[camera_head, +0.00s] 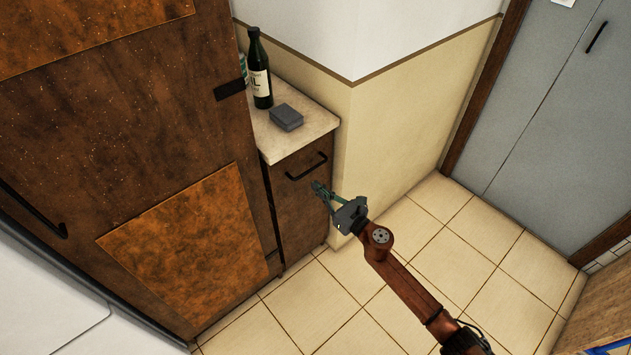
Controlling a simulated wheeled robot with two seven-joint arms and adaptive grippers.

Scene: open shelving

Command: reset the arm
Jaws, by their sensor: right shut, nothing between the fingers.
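My right gripper (318,187) is shut and empty. It hangs in the air in front of the brown drawer front (302,190), near its black handle (306,167). I cannot tell whether the fingertips touch the drawer front. My right arm (405,283), reddish brown, comes in from the lower right. My left gripper is not in view.
A light counter (292,140) holds a dark green bottle (259,75) and a small grey box (286,117). A tall brown cabinet (110,130) stands at left. A grey door (550,110) is at right. Tiled floor (480,235) is open between them.

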